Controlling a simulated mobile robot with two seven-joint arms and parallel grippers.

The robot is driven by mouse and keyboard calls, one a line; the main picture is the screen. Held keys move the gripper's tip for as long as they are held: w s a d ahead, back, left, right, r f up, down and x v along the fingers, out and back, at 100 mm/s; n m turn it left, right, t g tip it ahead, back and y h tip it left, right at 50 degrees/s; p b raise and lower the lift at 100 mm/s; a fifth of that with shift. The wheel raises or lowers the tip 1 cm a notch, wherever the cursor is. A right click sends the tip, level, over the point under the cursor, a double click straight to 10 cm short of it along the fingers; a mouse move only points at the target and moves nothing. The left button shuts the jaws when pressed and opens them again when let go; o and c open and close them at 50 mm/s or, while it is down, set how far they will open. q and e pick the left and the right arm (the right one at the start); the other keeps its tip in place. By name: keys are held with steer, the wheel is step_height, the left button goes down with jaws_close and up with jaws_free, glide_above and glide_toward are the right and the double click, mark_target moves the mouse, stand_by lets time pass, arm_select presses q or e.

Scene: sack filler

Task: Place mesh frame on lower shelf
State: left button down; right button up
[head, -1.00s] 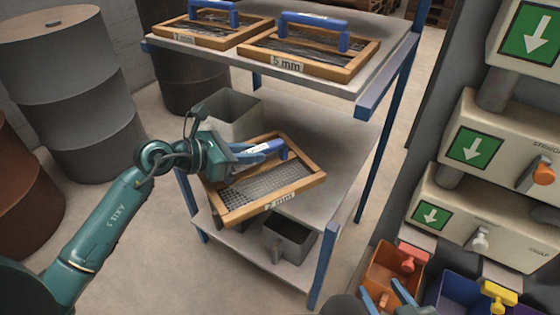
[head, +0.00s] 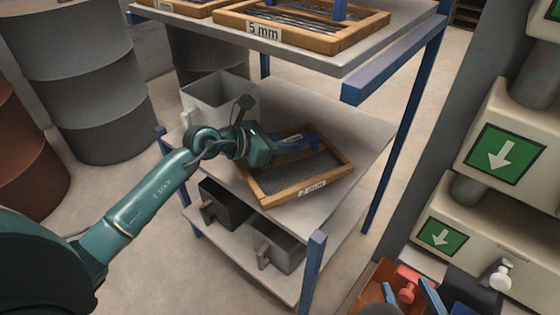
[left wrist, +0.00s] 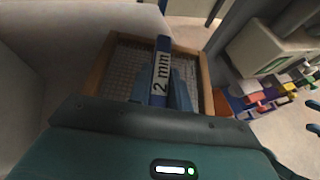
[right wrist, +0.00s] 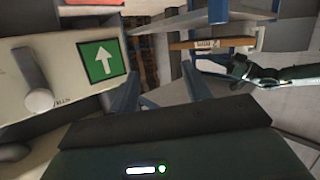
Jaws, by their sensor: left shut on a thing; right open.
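The 2 mm mesh frame (head: 300,175) has a wooden rim, grey mesh and a blue handle. My left gripper (head: 293,143) is shut on the handle, which also shows in the left wrist view (left wrist: 161,70). The frame is at the middle shelf (head: 358,128) of the blue-posted rack, below the top shelf, and looks nearly level. I cannot tell whether its underside touches the shelf. The arm and gripper hide part of its left side. My right gripper (right wrist: 185,82) is open and empty, at the lower right of the head view by the orange bin.
A 5 mm frame (head: 300,35) sits on the top shelf (head: 345,66). A grey bin (head: 212,98) stands on the middle shelf behind my left gripper. Drums (head: 75,80) stand left; a machine with arrow signs (head: 490,210) stands right.

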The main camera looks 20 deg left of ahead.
mark_target(283, 159)
arm_select(q)
step_height(283, 159, down, 5)
steer(key=shift+r+b, duration=0.1)
steer(key=shift+b, duration=0.75)
arm_select(e)
steer(key=shift+w+a+r+n+t+y, duration=0.1)
steer(key=shift+w+a+n+t+y, duration=0.1)
steer(key=shift+w+n+t+y, duration=0.3)
arm_select(q)
steer(key=shift+f, duration=0.2)
arm_select(e)
steer(key=shift+s, duration=0.2)
arm_select(q)
steer(key=shift+f, duration=0.1)
steer(key=c, duration=1.3)
jaws_free()
steer(key=shift+f, duration=0.1)
